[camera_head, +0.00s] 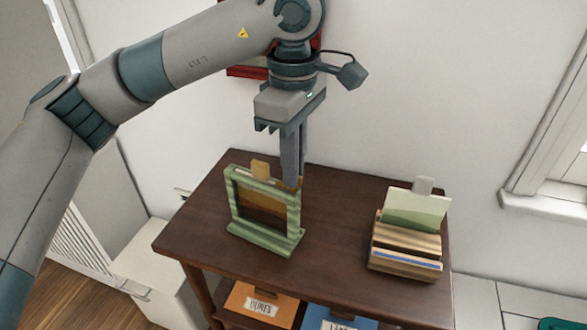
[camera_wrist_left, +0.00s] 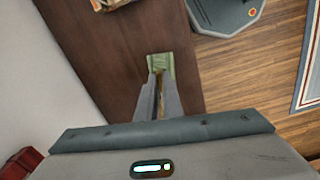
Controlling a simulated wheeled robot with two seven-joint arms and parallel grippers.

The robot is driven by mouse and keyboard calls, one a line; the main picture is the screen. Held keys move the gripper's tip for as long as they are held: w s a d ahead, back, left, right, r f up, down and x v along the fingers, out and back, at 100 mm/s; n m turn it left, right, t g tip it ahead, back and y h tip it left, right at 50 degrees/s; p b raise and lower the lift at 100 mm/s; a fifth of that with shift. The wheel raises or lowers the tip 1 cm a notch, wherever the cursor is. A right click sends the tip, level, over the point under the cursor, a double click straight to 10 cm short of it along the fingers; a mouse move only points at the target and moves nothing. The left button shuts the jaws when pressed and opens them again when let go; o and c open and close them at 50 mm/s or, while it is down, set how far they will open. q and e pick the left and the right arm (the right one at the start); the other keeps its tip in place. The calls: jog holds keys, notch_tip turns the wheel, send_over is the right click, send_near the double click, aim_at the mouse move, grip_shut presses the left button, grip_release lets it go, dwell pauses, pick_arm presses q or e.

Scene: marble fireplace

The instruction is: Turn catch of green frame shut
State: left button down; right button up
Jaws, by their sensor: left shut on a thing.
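The green frame (camera_head: 266,241) stands upright on the dark wooden table top, with a brown and orange picture in it and a tan tab (camera_head: 260,169) above its top edge. My left gripper (camera_head: 292,180) points straight down at the frame's top right corner, its fingers close together. A small brown piece shows at the fingertips; it looks like the catch, though the fingers hide most of it. In the left wrist view the fingers (camera_wrist_left: 158,84) reach the green frame (camera_wrist_left: 161,62), with a thin brown strip between them. My right gripper is not in view.
A wooden holder (camera_head: 405,262) with a green-and-white card (camera_head: 416,210) stands at the table's right. Bare table top (camera_head: 335,205) lies between it and the frame. Labelled orange (camera_head: 260,303) and blue bins sit on the shelf below. A red frame (camera_head: 247,72) hangs behind my arm.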

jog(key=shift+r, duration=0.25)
pick_arm(q)
jog(key=c, duration=1.9)
grip_release()
jog(key=shift+r, duration=0.1)
notch_tip(320, 180, up, 17)
jog(key=shift+r+p, duration=0.15)
jog(key=shift+p, duration=0.2)
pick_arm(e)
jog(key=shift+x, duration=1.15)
